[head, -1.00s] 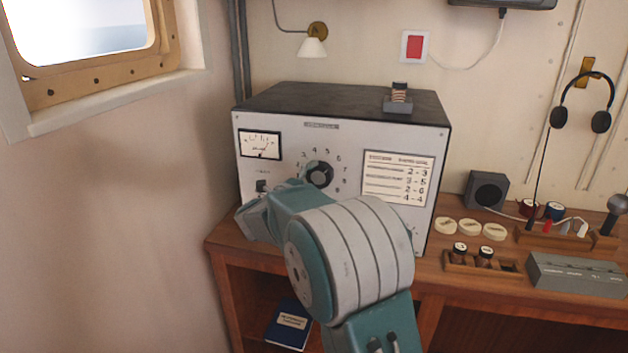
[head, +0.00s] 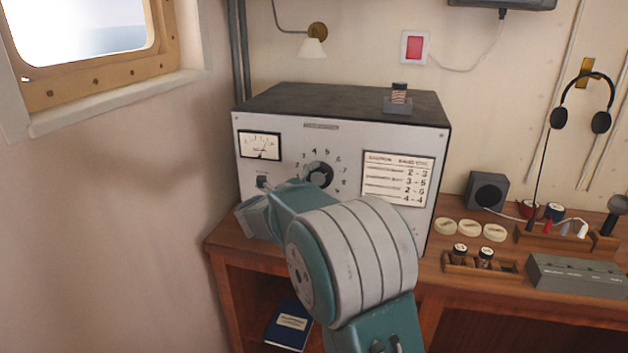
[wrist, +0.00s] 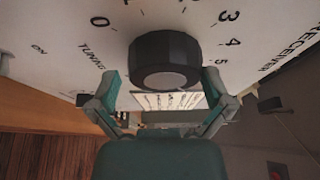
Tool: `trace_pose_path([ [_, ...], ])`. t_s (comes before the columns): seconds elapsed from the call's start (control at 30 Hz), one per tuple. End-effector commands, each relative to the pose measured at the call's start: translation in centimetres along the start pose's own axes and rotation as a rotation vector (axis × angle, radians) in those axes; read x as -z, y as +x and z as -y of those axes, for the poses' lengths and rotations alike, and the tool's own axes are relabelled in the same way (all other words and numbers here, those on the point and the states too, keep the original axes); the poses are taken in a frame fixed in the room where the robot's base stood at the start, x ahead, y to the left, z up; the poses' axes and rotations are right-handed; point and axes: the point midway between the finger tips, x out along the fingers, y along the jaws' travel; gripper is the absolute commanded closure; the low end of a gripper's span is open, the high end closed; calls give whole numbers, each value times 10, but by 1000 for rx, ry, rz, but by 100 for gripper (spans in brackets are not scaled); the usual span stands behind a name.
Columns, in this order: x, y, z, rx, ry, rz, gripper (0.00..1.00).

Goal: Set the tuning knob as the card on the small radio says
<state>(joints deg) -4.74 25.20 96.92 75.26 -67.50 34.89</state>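The tuning knob (head: 319,174) is round and black, on the pale front of a large receiver (head: 400,225) with a dark top. In the wrist view the knob (wrist: 165,62) is large, with numbers and the word TUNING around it. Its pointer is not clear to me. My gripper (wrist: 166,88) is open in front of the knob, one finger to each side and apart from it. In the head view my arm hides most of the gripper. A white card (head: 398,178) on the receiver's front lists number pairs, including 2-3, 3-5, 2-6 and 4-4; its words are too small to read.
A needle meter (head: 260,145) and a small black switch (head: 262,181) sit left of the knob. A small dark speaker box (head: 487,190), pale discs (head: 469,228) and a grey box (head: 575,275) stand on the desk at right. The wall is close at left.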

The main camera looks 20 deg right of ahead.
Motion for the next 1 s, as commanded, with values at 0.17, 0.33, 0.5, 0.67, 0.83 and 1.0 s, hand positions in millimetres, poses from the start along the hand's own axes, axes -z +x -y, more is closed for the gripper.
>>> trace_pose_path([
  [0.17, 0, -2, 0, 1, 0, 1, 0],
  [0.33, -1, -18, 2, 3, 1, 4, 0],
  [0.5, -2, -53, 1, 2, 1, 6, 0],
  [0.67, -2, -86, 0, 1, -1, 5, 0],
  [0.83, -2, -111, -1, 0, -1, 2, 0],
  [1.0, -1, -120, -2, -1, -1, 0, 0],
])
